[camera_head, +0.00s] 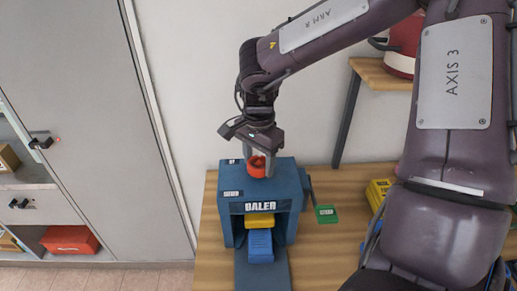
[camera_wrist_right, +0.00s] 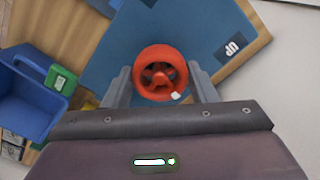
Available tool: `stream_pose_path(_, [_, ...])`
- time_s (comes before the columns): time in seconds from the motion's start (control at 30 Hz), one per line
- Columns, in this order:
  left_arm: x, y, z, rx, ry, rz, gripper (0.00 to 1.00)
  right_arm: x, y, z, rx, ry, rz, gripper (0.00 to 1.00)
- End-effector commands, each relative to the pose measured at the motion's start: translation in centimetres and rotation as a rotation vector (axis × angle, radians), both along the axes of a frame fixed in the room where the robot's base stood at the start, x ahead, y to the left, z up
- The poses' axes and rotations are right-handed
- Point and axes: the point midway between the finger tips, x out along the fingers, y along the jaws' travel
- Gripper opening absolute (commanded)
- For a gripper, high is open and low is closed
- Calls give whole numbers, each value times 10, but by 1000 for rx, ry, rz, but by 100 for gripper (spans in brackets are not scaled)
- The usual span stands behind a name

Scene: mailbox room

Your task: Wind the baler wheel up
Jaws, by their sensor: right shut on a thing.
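The blue baler (camera_head: 262,208) stands on the wooden table, with the word BALER on its front. Its red wheel (camera_head: 257,167) is on top and shows as a spoked ring in the right wrist view (camera_wrist_right: 160,73). My right gripper (camera_head: 258,160) comes down from above and is shut on the wheel, one finger on each side of the rim in the right wrist view (camera_wrist_right: 162,85). A white mark sits on the wheel's rim. A yellow block (camera_head: 260,220) and a blue block (camera_head: 260,245) are in the baler's opening. My left gripper is not in view.
A yellow object (camera_head: 378,192) lies further right on the wooden table (camera_head: 330,260). A blue bin (camera_wrist_right: 25,100) shows in the right wrist view. Grey cabinets (camera_head: 90,110) stand at the left.

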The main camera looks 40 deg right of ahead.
Motion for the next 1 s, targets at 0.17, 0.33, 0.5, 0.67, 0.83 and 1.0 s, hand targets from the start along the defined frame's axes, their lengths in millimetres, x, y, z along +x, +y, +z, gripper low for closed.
stream_pose_path(0.17, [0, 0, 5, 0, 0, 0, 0, 2, 0, 3, -1, -6, 169, 29])
stream_pose_path(0.33, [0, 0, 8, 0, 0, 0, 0, 2, -1, 3, -2, -6, 324, 29])
stream_pose_path(0.5, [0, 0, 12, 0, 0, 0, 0, 2, -1, 3, -3, -6, 459, 29])
stream_pose_path(0.67, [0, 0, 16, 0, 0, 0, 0, 2, -1, 3, -3, -6, 558, 29])
stream_pose_path(0.83, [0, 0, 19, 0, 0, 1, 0, 2, -1, 3, -4, -7, 631, 29])
stream_pose_path(1.0, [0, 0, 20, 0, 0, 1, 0, 2, -1, 3, -4, -7, 670, 29])
